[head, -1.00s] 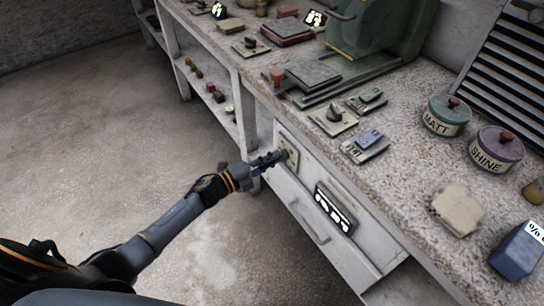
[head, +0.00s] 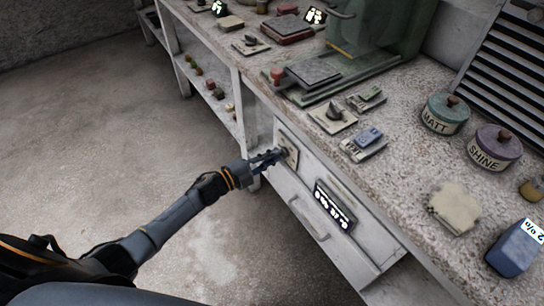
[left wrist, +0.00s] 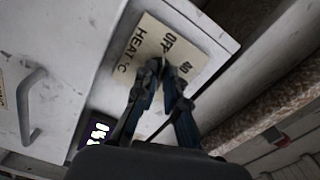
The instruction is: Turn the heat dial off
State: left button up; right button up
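The heat dial's plate (head: 291,142) is a pale panel on the upright front of the workbench, in the middle of the head view. The left wrist view shows the same plate (left wrist: 148,50) lettered "HEAT °C", "OFF" and a number. My left gripper (head: 281,155) reaches the plate from the lower left. In the left wrist view its two dark fingers (left wrist: 167,70) converge to a narrow gap over the plate and appear closed around the dial's knob. The fingers mostly hide the knob, so its pointing direction cannot be read. My right gripper is not in view.
A lit display (head: 335,207) and a drawer handle (head: 309,219) are just right of and below the dial. The bench top (head: 405,150) holds a "MATT" tin (head: 445,115), a "SHINE" tin (head: 495,148) and a green press (head: 375,40). The floor at left is clear.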

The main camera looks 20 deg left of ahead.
pick_arm(q)
jog(key=o, duration=0.4)
jog(key=shift+c, duration=0.2)
jog(key=v, duration=1.2)
jog(key=shift+a, duration=0.1)
